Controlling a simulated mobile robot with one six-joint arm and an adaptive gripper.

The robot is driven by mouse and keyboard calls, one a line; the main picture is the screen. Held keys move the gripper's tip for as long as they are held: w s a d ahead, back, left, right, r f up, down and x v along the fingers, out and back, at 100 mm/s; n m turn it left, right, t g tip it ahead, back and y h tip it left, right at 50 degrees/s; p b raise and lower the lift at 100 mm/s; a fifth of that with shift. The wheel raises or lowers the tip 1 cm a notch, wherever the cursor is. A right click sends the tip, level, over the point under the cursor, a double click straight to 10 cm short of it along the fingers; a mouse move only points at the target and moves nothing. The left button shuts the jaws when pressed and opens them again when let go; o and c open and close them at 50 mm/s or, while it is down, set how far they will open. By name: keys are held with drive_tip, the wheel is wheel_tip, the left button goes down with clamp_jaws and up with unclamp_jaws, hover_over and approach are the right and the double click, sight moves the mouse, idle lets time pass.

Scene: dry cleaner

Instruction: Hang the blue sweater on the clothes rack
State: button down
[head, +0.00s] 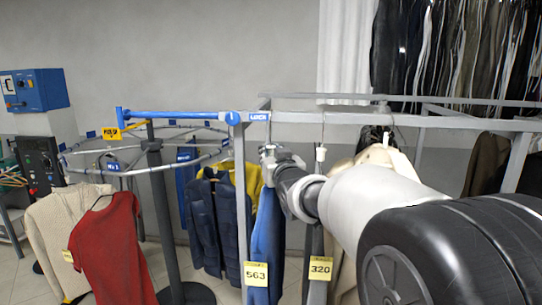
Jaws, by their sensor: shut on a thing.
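I cannot tell whether the hanger touches the rail.
A round rack (150,168) at left carries a red sweater (108,252), a cream knit (60,235) and a dark blue puffer jacket (215,225). A blue bar (180,114) joins it to the grey post. Yellow tags (255,273) hang near the front. A blue machine (34,90) stands far left.

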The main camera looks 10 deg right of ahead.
drive_tip(key=shift+b, duration=0.3)
idle(0.4)
drive_tip(key=c, duration=1.3)
unclamp_jaws()
drive_tip(key=shift+f, duration=0.1)
drive_tip(key=shift+f, duration=0.1)
drive_tip(key=s, duration=1.2)
drive_tip(key=shift+d, duration=0.25)
